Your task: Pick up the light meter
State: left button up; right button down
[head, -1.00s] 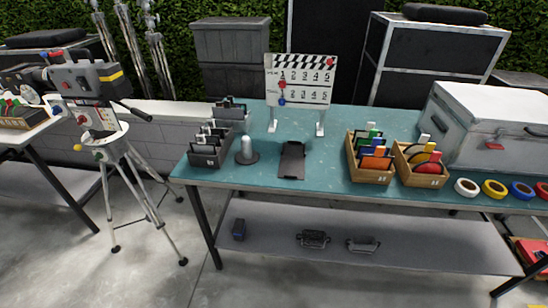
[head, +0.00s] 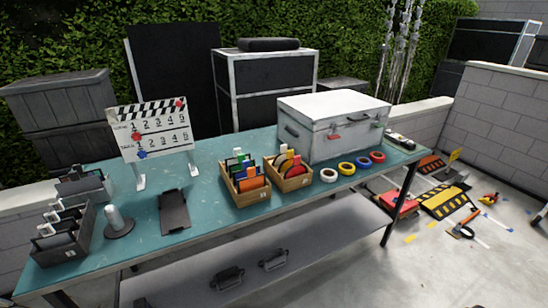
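I cannot surely tell which thing is the light meter. A small grey rounded device (head: 113,218) stands upright on a dark round base at the table's left front. A small dark and pale device (head: 400,140) lies at the table's far right end, beyond the white case; its details are too small to read. Neither of my grippers is in view.
The teal table (head: 220,225) holds a dark slotted box (head: 68,245), a black clipboard-like plate (head: 174,211), a clapperboard (head: 152,128), two wooden card boxes (head: 245,196), a white case (head: 335,120) and several tape rolls (head: 346,168). Orange and yellow gear lies on the right floor.

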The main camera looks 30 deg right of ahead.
aim_at(393, 137)
jog(key=z, duration=2.65)
jog(key=i, duration=5.2)
jog(key=i+u, duration=0.15)
jog(key=u, duration=1.85)
